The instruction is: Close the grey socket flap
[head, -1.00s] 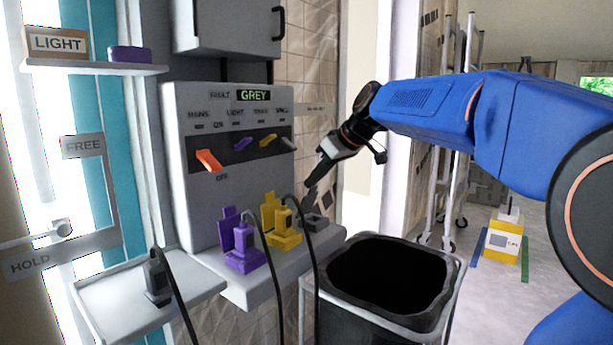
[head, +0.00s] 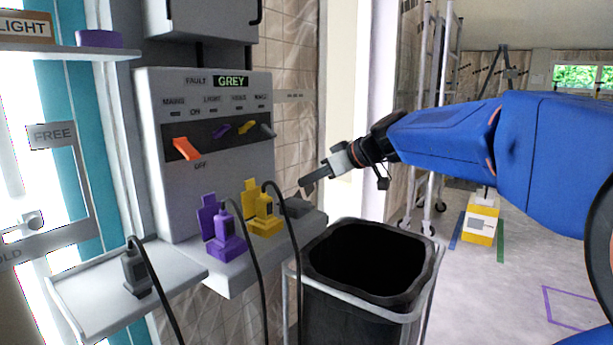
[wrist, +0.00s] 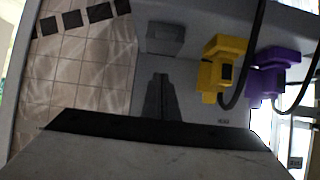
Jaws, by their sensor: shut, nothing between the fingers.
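The grey socket (head: 295,207) is a low grey block at the right end of the panel's shelf, beside the yellow plug. It also shows in the wrist view (wrist: 165,38), at the top. Its flap cannot be told apart from the block, so its angle is unclear. My gripper (head: 304,188) is shut and empty, its dark fingers pointing down and left just above the grey socket in the head view. In the wrist view the shut fingers (wrist: 160,80) point towards the socket, with a gap in the picture. Contact cannot be told from the head view.
The yellow plug (head: 264,213) and purple plug (head: 226,238) stand left of the grey socket, with black cables hanging forward. A black bin (head: 330,310) stands below and right of the shelf. The panel (head: 160,180) shows "FAULT GREY". Another plug (head: 136,272) sits on the left tray.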

